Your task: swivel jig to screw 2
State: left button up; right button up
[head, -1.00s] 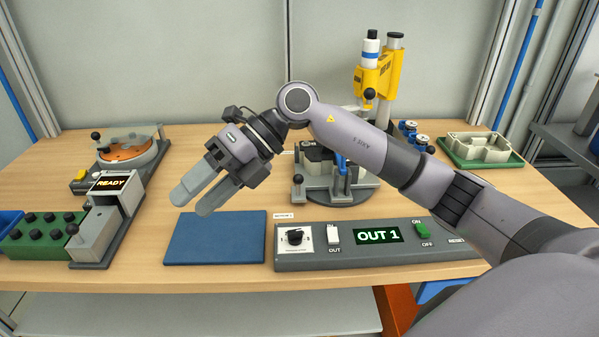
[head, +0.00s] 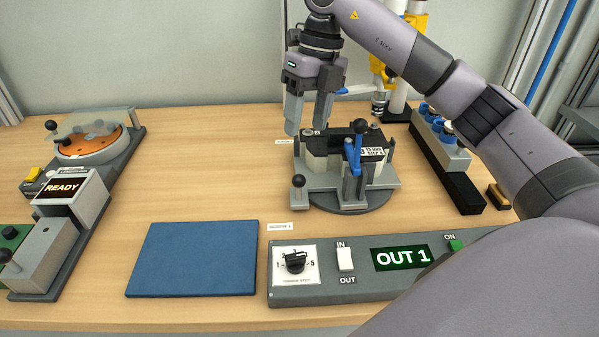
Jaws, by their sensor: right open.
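The swivel jig (head: 313,181) is a grey plate on a dark round base, right of the picture's middle. It holds a black and white block (head: 320,160), with a blue toggle clamp (head: 354,150) at its front. A grey post with a dark ball knob (head: 298,182) stands at its front left. My right gripper (head: 307,130) points down over the jig's back left edge, fingers apart with nothing seen between them. I cannot tell whether a fingertip touches the jig. No separate screw can be made out. My left gripper is not in view.
A control panel (head: 430,285) in front reads OUT 1. A blue mat (head: 192,258) lies left of it. A station with a READY display (head: 62,188) and an orange disc (head: 88,142) stand at left. A rack with blue-topped parts (head: 455,160) stands at right, partly behind my arm.

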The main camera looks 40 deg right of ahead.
aim_at(300, 175)
jog(key=f+b, duration=0.1)
jog(key=f, duration=0.2)
jog(key=a+f+b, duration=0.1)
jog(key=f, duration=0.5)
jog(key=shift+s+a+f+b, duration=0.25)
jog(key=shift+s+f+b, duration=0.05)
jog(key=shift+s+b, duration=0.1)
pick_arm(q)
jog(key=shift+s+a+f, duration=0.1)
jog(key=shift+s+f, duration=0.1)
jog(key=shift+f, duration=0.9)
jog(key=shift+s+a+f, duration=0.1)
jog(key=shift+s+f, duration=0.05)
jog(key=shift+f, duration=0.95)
pick_arm(e)
jog(key=shift+a+f, duration=0.2)
jog(key=shift+f, duration=0.5)
grip_shut()
